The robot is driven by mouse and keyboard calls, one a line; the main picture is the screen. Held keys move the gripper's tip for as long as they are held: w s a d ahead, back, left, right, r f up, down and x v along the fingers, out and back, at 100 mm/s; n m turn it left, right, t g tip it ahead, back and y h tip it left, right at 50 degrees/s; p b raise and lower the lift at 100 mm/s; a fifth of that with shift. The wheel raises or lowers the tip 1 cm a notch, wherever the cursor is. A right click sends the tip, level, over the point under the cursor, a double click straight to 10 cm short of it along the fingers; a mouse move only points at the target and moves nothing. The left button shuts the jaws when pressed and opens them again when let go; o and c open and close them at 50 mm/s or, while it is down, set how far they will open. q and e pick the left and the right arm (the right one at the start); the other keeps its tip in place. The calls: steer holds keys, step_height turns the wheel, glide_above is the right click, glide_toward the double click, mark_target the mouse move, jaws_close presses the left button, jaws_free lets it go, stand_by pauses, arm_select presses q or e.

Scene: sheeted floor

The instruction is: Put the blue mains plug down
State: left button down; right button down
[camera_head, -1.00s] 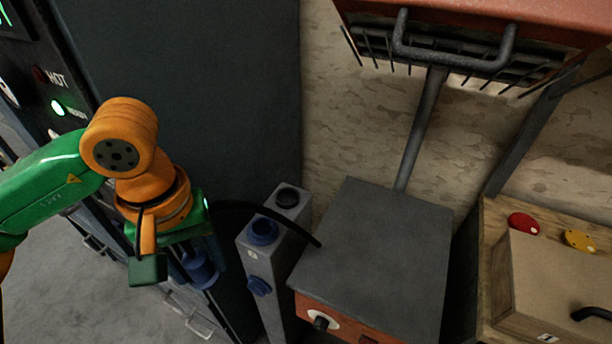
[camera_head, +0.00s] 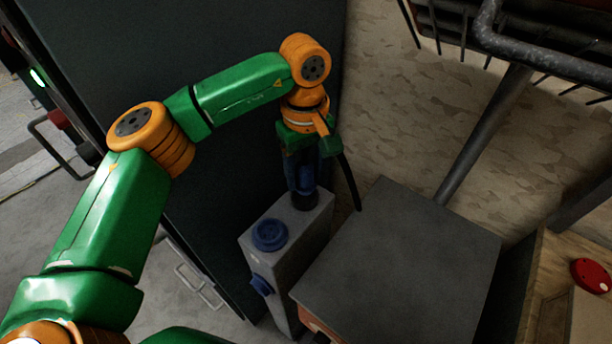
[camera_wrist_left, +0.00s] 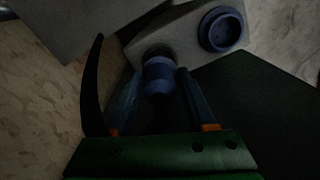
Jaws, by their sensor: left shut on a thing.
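The blue mains plug (camera_head: 306,180) is held upright in my left gripper (camera_head: 304,182), over the dark round opening (camera_head: 305,201) on top of the grey post (camera_head: 288,234). The left wrist view shows the plug (camera_wrist_left: 159,78) between the two fingers of my left gripper (camera_wrist_left: 161,88), its far end at the dark opening (camera_wrist_left: 157,51). I cannot tell how deep it sits in the opening. My right gripper is not in view.
A blue capped socket (camera_head: 269,235) sits beside the opening on the post, and another (camera_head: 261,285) is on its side. A grey flat-topped box (camera_head: 405,270) stands close on the right. A dark cabinet (camera_head: 230,150) stands behind.

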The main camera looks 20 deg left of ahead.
mark_target(305, 183)
arm_select(q)
step_height(305, 183, down, 3)
steer(key=shift+a+r+p, duration=0.1)
steer(key=shift+p, duration=0.6)
steer(key=shift+f, duration=0.35)
steer(key=shift+w+f, duration=0.1)
steer(key=shift+f, duration=0.1)
steer(key=shift+c, duration=1.1)
jaws_free()
steer(key=shift+r, duration=0.3)
steer(key=shift+r+b, duration=0.3)
steer(key=shift+r, duration=0.05)
step_height(305, 183, up, 11)
steer(key=shift+r+b, duration=0.1)
steer(key=shift+b, duration=0.2)
